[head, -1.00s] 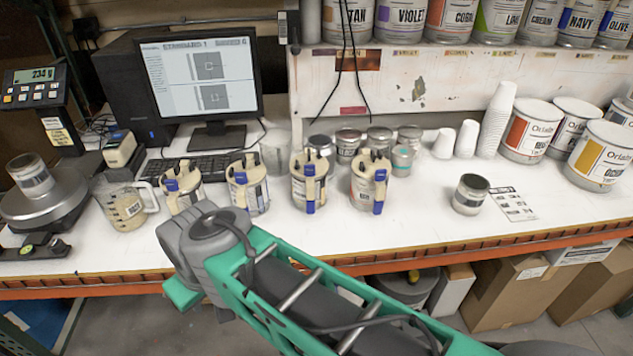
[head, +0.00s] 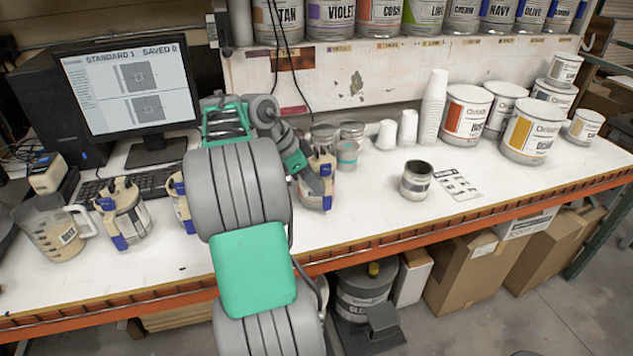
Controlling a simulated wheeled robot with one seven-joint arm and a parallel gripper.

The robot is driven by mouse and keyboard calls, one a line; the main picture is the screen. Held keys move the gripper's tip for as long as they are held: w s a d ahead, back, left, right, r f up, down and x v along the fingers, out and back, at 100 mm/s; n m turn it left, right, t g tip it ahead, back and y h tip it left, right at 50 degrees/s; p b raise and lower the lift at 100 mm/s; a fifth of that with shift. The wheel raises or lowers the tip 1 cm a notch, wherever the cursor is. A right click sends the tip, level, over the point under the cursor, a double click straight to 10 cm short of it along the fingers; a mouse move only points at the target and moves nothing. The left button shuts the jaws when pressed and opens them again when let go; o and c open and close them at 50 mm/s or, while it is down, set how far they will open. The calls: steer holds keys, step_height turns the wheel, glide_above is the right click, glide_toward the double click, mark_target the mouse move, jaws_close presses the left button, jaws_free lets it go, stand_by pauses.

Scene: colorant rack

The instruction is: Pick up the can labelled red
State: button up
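The can with a red-orange label (head: 467,114) stands upright at the back of the bench, right of the stacked white cups; its label text is only partly readable. Nothing touches it from my side. My gripper (head: 312,183) is at the end of my arm, well left of that can. It is beside or in front of a beige canister with blue clips (head: 322,193); I cannot tell if they touch. The fingers are small and partly hidden, so their opening does not show.
A yellow-labelled can (head: 530,132) stands in front right of the red-orange one, with other cans close behind. Stacked cups (head: 433,100) stand left of it. A small open tin (head: 416,180) and a printed card (head: 458,185) lie nearer the front. Shelf cans (head: 380,14) are above.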

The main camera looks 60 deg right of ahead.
mark_target(324, 196)
steer(key=x, duration=0.5)
steer(key=shift+s+f, duration=0.1)
steer(key=shift+f, duration=0.25)
steer(key=shift+a, duration=0.1)
jaws_close()
stand_by(0.8)
steer(key=shift+r, duration=0.15)
